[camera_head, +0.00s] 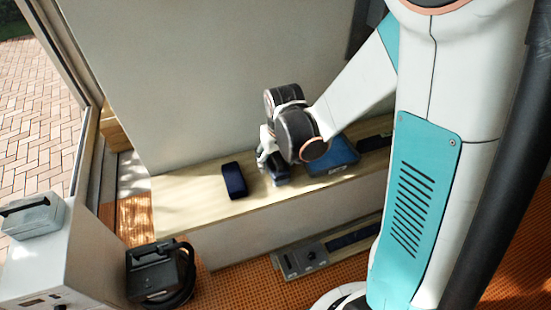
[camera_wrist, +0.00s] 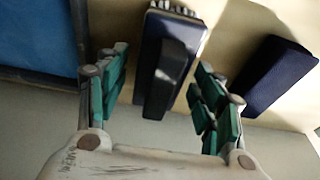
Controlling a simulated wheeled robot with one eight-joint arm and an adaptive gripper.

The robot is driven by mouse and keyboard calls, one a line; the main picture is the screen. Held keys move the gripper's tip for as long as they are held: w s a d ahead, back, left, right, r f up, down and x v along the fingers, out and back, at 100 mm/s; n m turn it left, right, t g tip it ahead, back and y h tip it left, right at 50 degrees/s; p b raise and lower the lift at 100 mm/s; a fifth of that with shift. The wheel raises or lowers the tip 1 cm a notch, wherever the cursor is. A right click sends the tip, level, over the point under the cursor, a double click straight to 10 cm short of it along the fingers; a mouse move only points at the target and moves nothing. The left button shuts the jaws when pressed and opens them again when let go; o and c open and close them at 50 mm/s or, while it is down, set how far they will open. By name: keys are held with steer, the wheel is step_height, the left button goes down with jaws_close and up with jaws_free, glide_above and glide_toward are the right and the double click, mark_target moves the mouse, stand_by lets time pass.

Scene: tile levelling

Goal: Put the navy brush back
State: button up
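A navy brush (camera_wrist: 185,35) with a black raised handle and pale bristle-like tufts at its far end lies on the pale wooden ledge. In the wrist view it is between the green-padded fingers of my gripper (camera_wrist: 163,88), with a gap on each side. The gripper is open. In the head view my gripper (camera_head: 272,165) is low over the ledge, and the brush (camera_head: 281,177) shows only partly beneath it. A blue tray-like thing with a dark rim (camera_head: 335,161) is just right of the gripper; it fills the upper left of the wrist view (camera_wrist: 38,38).
A separate navy block (camera_head: 235,180) lies left of the gripper on the ledge (camera_head: 185,193), also at right in the wrist view (camera_wrist: 277,76). A dark strip (camera_head: 375,142) lies farther right. A wall rises behind. A black case (camera_head: 152,272) and a grey tool (camera_head: 305,257) are below.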

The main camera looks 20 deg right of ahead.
steer(key=shift+r, duration=0.1)
steer(key=p+v, duration=0.3)
steer(key=v, duration=0.8)
steer(key=shift+s+r, duration=0.1)
steer(key=shift+r, duration=0.1)
steer(key=s+r+t, duration=0.4)
steer(key=s+r, duration=0.6)
steer(key=s, duration=0.3)
steer(key=shift+r+t, duration=0.35)
steer(key=shift+t, duration=0.05)
step_height(320, 180, down, 8)
steer(key=b, duration=0.7)
steer(key=shift+b, duration=0.35)
steer(key=shift+f, duration=0.1)
